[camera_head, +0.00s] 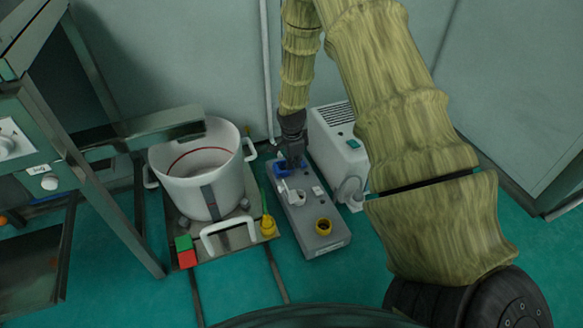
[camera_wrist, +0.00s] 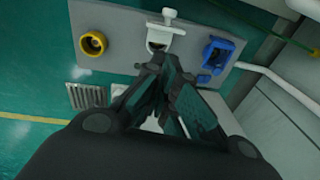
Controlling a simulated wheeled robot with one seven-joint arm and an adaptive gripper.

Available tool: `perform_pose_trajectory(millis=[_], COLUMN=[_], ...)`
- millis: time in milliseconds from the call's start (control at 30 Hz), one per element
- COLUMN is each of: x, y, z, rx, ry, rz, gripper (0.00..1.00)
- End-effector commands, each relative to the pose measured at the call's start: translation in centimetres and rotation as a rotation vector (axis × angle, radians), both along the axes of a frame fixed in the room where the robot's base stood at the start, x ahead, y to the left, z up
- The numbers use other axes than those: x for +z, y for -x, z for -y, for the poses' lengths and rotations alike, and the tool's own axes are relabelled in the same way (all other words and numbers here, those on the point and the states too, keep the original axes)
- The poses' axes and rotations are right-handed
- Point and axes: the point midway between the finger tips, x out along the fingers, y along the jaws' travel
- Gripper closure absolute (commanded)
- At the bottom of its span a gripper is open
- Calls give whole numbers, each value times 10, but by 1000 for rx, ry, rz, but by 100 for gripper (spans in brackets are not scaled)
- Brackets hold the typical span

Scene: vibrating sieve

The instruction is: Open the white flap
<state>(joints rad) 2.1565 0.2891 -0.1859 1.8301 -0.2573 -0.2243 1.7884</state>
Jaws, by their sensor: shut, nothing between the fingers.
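The white flap (camera_wrist: 166,27) is on a white-rimmed socket in the middle of the grey panel face of a box (camera_head: 313,243). In the wrist view the flap sits along the far side of the socket's opening, which shows partly uncovered. In the head view the white flap (camera_head: 283,192) sticks up beside the opening. My gripper (camera_wrist: 165,75) is shut and empty, just short of the socket in the wrist view. In the head view my gripper (camera_head: 293,162) is above the box's far end, by the blue socket. Whether it touches the flap cannot be told.
A blue socket (camera_wrist: 221,52) and a yellow ring socket (camera_wrist: 93,43) flank the white one. A white bucket (camera_head: 199,178) on a platform and a metal frame stand left. A white machine (camera_head: 337,139) stands close right. Green floor is free in front.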

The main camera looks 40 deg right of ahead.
Motion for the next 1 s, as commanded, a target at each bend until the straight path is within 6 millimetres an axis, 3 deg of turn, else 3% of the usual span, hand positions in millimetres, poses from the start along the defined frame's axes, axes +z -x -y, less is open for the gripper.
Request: perform_pose_trajectory(millis=[33, 500, 733, 1000], x=[-13, -88, -104, -107], y=[0, -7, -13, -15], z=[1, 1, -14, -19], rx=[-1, 3, 2, 1], ry=[0, 0, -1, -1], rz=[-1, 1, 1, 1], gripper=[100, 100, 100, 100])
